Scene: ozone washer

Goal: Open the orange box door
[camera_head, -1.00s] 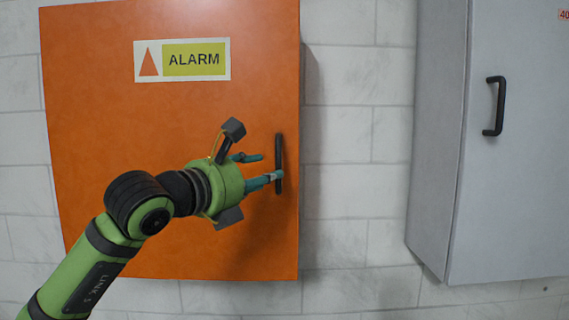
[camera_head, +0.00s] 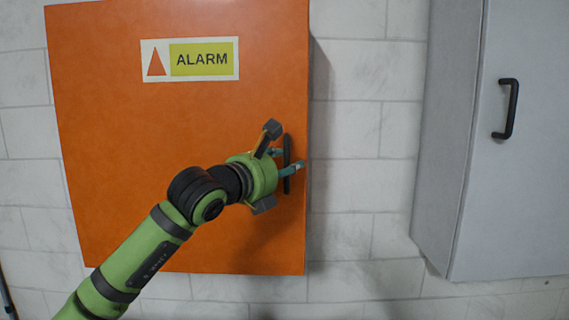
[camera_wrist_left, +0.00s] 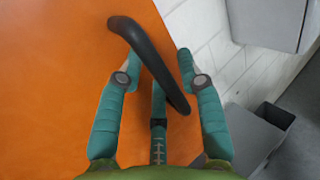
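The orange box door (camera_head: 120,180) carries an ALARM label and appears shut. Its dark vertical bar handle (camera_head: 287,187) is near the right edge. My left gripper (camera_head: 288,161) is at the handle, with teal fingers at its middle; one finger reaches past it. In the left wrist view, the black curved handle (camera_wrist_left: 147,55) runs between the spread fingers of my left gripper (camera_wrist_left: 157,62), above a third, middle finger. The fingers are open, and firm contact cannot be made out. My right gripper is not in view.
A grey cabinet (camera_head: 445,130) with a black handle (camera_head: 510,108) hangs to the right. A pale block wall (camera_head: 365,150) lies between it and the box. The left wrist view shows a grey open bin (camera_wrist_left: 250,137) on the floor.

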